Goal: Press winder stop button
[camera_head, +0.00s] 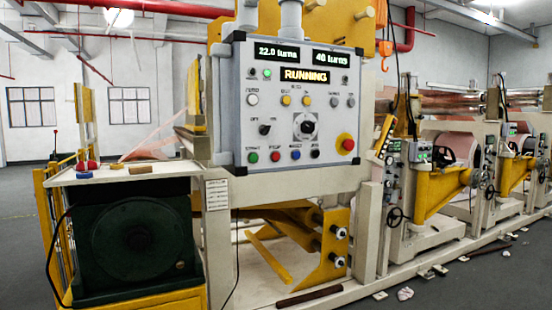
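The winder's grey control panel (225,110) stands upright near the middle of the view. Its lower row has a green button (253,157), a red button (275,157) with a small label that seems to read STOP, a blue button (296,155) and a black button (315,153). A larger red mushroom button (346,143) on a yellow base sits at the lower right. The display (305,76) reads RUNNING; the screens above read 22.0 turns (277,52) and 40 turns (331,58). Neither of my grippers is in view. Nothing covers the panel.
A dark green machine housing (130,240) with a pale top (110,175) stands at the left front. Yellow rollers and frame parts (300,235) lie below the panel. More winding machines (450,170) extend to the right. Scraps (405,294) lie on the floor at lower right.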

